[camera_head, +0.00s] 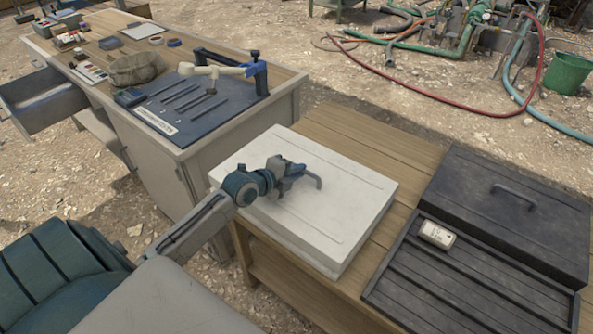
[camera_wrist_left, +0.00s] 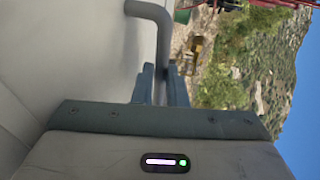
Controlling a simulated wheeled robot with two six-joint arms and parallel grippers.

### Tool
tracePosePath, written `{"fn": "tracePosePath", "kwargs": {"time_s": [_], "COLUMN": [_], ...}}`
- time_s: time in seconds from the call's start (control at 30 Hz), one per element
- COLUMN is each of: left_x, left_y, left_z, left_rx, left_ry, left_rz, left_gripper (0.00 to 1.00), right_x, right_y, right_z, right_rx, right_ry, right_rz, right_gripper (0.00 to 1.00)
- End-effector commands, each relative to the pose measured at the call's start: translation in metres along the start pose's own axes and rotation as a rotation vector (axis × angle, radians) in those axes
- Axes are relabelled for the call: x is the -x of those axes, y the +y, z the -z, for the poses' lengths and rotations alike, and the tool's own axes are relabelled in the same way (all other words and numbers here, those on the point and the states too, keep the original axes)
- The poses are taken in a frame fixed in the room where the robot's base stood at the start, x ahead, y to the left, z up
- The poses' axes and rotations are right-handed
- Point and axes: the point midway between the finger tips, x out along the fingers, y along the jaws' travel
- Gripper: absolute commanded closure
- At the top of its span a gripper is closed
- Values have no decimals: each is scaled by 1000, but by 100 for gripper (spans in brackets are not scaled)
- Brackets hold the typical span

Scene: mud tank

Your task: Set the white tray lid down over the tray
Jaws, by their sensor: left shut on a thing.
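The white tray lid (camera_head: 345,205) is a flat, pale rectangle with a bent grey handle (camera_head: 314,180) on top. It lies level at the wooden table's left end, covering whatever is under it. Pale side walls show below its top; I cannot tell lid wall from tray wall, or whether the lid is fully seated. My left gripper (camera_head: 291,173) is above the lid, shut on its handle. In the left wrist view the fingers (camera_wrist_left: 160,86) close on the handle (camera_wrist_left: 154,14), with the pale lid surface (camera_wrist_left: 80,50) beside them. My right gripper is not in view.
On the wooden table (camera_head: 365,140), right of the white lid, are a black lid (camera_head: 490,235) with a handle and a black ribbed tray (camera_head: 420,290) holding a small white item (camera_head: 437,235). A workbench (camera_head: 215,140) with tools stands behind at left, close to the table.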

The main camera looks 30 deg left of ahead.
Motion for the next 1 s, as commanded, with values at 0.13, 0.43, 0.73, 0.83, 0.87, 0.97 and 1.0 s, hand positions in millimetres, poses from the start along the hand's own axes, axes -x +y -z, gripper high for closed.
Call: {"fn": "tracePosePath", "kwargs": {"time_s": [0.13, 0.43, 0.73, 0.83, 0.87, 0.97, 1.0], "left_x": [-2, -3, -4, -4, -4, -4, -4], "left_y": [4, 8, 11, 11, 11, 11, 11], "left_z": [0, 0, 0, 0, 0, 0, 0], "left_rx": [-1, -2, -2, -1, -1, -1, -1], "left_ry": [0, 0, 0, 0, 0, 0, 0], "left_rz": [3, 3, 1, 1, 1, 1, 1], "left_gripper": [100, 100, 72, 66, 66, 66, 66], "right_x": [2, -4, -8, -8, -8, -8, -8], "right_y": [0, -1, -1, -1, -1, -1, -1], "right_z": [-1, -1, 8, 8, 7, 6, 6], "right_rx": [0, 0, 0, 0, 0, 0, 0], "right_ry": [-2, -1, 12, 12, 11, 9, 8], "right_rz": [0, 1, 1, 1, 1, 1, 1], "right_gripper": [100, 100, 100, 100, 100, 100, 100]}}
